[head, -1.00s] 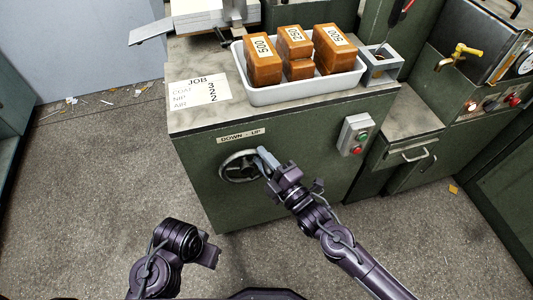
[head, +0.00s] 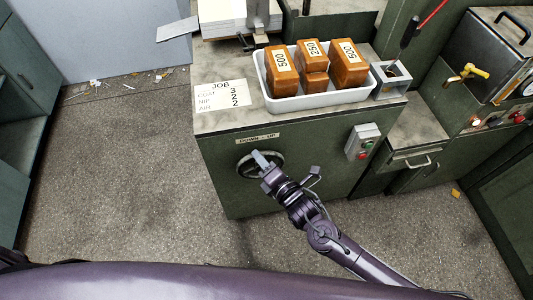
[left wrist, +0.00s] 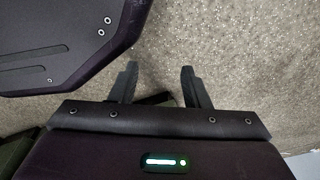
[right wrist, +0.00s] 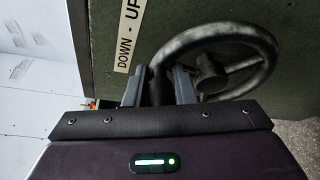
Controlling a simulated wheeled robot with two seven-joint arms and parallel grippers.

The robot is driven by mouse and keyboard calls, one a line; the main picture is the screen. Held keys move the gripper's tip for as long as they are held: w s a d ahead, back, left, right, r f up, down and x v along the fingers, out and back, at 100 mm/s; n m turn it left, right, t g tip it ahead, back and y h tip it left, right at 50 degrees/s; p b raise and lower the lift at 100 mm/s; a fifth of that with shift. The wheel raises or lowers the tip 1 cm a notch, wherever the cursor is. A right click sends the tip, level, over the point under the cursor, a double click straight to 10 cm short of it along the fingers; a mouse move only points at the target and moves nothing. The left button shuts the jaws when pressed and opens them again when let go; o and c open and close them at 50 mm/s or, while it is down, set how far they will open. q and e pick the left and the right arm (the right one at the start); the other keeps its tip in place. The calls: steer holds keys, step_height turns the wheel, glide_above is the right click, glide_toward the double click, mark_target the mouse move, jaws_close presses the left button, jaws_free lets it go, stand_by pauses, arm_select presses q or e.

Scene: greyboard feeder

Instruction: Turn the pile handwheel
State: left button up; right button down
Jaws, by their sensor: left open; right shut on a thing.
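The pile handwheel (head: 246,169) is a dark wheel on the green cabinet front, below a DOWN - UP label (head: 258,139). My right gripper (head: 259,158) covers part of it in the head view. In the right wrist view, the handwheel (right wrist: 262,45) shows its rim, hub and spokes. There my right gripper (right wrist: 158,85) is shut on a dark part of the handwheel at its rim; whether this is a knob or the rim itself is unclear. My left gripper (left wrist: 158,85) is open and empty above the speckled floor, and is outside the head view.
A white tray (head: 291,105) with brown numbered blocks and a JOB card (head: 221,95) lie on the cabinet top (head: 215,122). A grey box (head: 362,141) with green and red buttons is right of the wheel. The floor (head: 120,180) at left is mostly clear.

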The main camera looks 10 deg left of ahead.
steer(key=shift+s+a+f+n+h+p, duration=0.2)
steer(key=shift+f+n+h+p, duration=0.25)
steer(key=shift+n+p, duration=0.4)
arm_select(q)
steer(key=s, duration=0.5)
steer(key=shift+a+f, duration=0.4)
arm_select(e)
steer(key=shift+s, duration=0.15)
steer(key=shift+a, duration=0.1)
steer(key=c, duration=1.3)
jaws_free()
steer(key=shift+o, duration=0.2)
steer(key=shift+a+r, duration=0.1)
steer(key=shift+w+r, duration=0.1)
steer(key=shift+w, duration=0.1)
